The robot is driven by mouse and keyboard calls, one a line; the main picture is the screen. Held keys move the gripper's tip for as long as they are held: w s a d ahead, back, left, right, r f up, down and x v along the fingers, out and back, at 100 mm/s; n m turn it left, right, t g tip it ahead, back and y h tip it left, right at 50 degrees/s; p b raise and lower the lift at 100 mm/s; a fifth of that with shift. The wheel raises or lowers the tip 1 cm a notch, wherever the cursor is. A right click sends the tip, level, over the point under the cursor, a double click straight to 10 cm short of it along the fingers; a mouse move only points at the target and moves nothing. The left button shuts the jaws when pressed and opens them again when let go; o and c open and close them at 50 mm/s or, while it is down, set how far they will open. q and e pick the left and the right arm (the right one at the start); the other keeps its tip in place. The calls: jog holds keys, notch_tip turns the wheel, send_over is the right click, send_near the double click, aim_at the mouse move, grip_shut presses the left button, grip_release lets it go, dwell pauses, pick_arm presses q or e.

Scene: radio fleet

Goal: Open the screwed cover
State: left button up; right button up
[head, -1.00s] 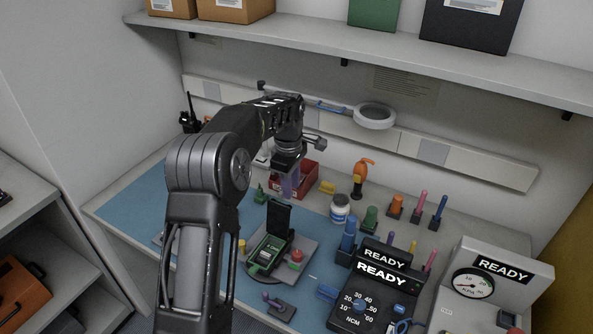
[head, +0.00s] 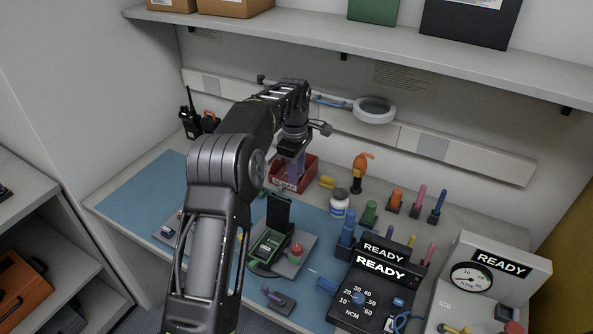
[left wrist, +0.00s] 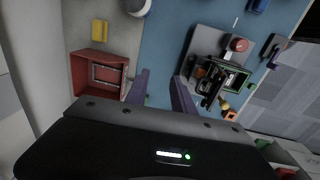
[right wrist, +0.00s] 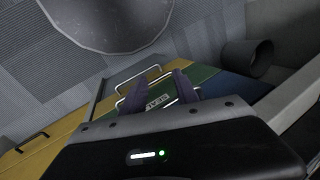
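A green device (head: 267,243) with a raised black panel sits on a grey fixture plate (head: 299,261) on the blue mat. Whether that panel is the screwed cover I cannot tell. The device also shows in the left wrist view (left wrist: 236,78), right of my fingers. My left gripper (left wrist: 160,76) is open and empty. In the head view it points down (head: 292,168) by the red bin (head: 309,180). The bin (left wrist: 79,84) holds a grey rectangular part (left wrist: 108,75). My right gripper (right wrist: 158,82) is open and empty, facing colored drawers away from the bench.
A red knob (head: 297,250) stands on the plate beside the device. A torque unit (head: 359,299) marked NCM reads READY. A white jar (head: 339,208), an orange tool (head: 359,172) and several handled tools stand at the back. A shelf (head: 330,40) overhangs the bench.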

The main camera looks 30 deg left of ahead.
pick_arm(q)
notch_tip(320, 180, up, 8)
jog(key=shift+s, duration=0.3)
pick_arm(e)
jog(key=shift+s+d+f, duration=0.2)
jog(key=shift+d+f, duration=0.05)
jog(key=shift+d, duration=0.05)
pick_arm(q)
jog(key=shift+f, duration=0.15)
jog(key=shift+c, duration=0.3)
